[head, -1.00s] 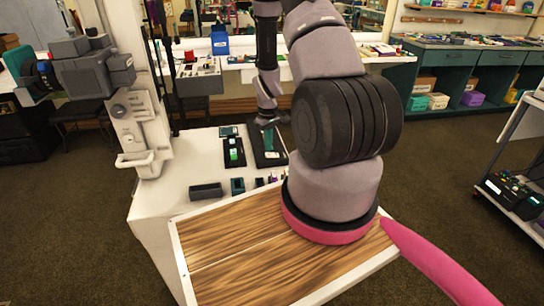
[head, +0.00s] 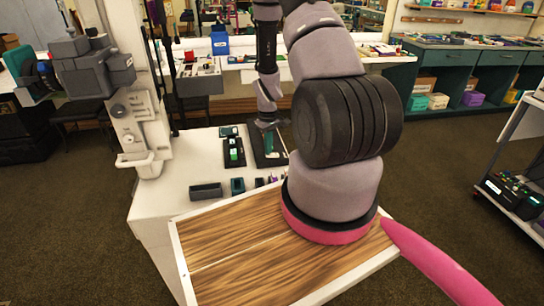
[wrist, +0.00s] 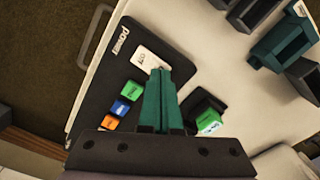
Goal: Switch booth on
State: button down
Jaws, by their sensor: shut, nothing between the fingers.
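A black panel (wrist: 112,75) with the word "POWER" lies on the white table in the wrist view; it also shows in the head view (head: 277,159). A white plate (wrist: 150,59) with small dark lettering sits on the panel near that word; the lettering is hard to read. Green, blue and orange labelled blocks (wrist: 122,107) line the panel's left side. My gripper (wrist: 158,74) has teal fingers shut together and empty. Its tips are at the lower edge of the white plate; I cannot tell whether they touch. In the head view my gripper (head: 267,136) is over the panel.
A smaller black unit with a green face (wrist: 208,122) stands just right of my fingers. In the head view a grey tray (head: 206,191) stands at the table's front, and a grey machine (head: 92,68) rises on the left.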

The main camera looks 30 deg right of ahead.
jog(key=shift+f, duration=0.4)
jog(key=shift+r, duration=3.55)
